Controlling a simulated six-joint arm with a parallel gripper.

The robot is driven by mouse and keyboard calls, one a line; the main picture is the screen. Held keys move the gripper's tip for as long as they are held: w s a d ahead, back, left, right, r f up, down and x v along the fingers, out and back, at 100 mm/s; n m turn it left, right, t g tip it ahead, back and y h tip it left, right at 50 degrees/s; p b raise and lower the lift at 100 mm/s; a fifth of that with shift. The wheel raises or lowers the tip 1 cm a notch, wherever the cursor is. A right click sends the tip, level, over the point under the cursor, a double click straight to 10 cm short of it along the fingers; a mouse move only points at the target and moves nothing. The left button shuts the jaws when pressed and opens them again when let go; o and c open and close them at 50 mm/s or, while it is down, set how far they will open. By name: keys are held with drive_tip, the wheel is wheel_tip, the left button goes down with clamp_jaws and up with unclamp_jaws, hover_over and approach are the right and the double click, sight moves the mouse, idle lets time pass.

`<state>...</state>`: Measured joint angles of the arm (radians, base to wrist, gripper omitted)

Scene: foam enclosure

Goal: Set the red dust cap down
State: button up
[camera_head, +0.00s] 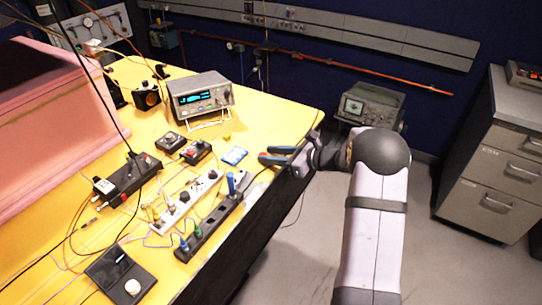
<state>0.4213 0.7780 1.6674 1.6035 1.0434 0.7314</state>
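My gripper (296,161) is at the right edge of the yellow bench, seen from behind and partly hidden by my own wrist. A blue and red item (275,155) shows right at its fingertips, shaped like a pair of handles. I cannot tell whether the gripper holds it or it lies on the bench behind. I cannot make out a red dust cap for certain. The gap between the fingers is too small to read.
The yellow bench (285,117) has free room at its far right corner. A bench instrument (200,95), a blue card (235,156), small black boxes, a power strip (215,226) and loose cables crowd it. A pink foam enclosure (50,130) stands at left. Grey drawers (500,165) stand at right.

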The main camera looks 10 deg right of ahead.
drive_tip(key=shift+s+a+f+g, duration=0.3)
drive_tip(key=shift+s+f, duration=0.1)
drive_tip(key=shift+f, duration=0.25)
drive_tip(key=shift+w+r+p, duration=0.1)
drive_tip(key=shift+r+p, duration=0.45)
drive_tip(key=shift+p, duration=0.1)
drive_tip(key=b+v, duration=0.2)
drive_tip(key=v, duration=1)
drive_tip(key=shift+r, duration=0.2)
drive_tip(key=s+a+f+n+g+h, duration=0.1)
drive_tip(key=s+a+f+n+g, duration=0.25)
drive_tip(key=s+a+n, duration=0.3)
drive_tip(key=s+a+f+n+g+h, duration=0.2)
drive_tip(key=s+a+f+n+g, duration=0.15)
drive_tip(key=s+a+n, duration=0.35)
drive_tip(key=s+d+f+n+g+h, duration=0.1)
drive_tip(key=s+n+h, duration=0.2)
drive_tip(key=s+n, duration=0.3)
drive_tip(key=s+d+f+n+g+h, duration=0.1)
drive_tip(key=s+d+f+n+h, duration=0.1)
drive_tip(key=s+n, duration=0.5)
drive_tip(key=shift+s+d+h, duration=0.35)
drive_tip(key=shift+s+h, duration=0.3)
drive_tip(key=shift+h, duration=0.15)
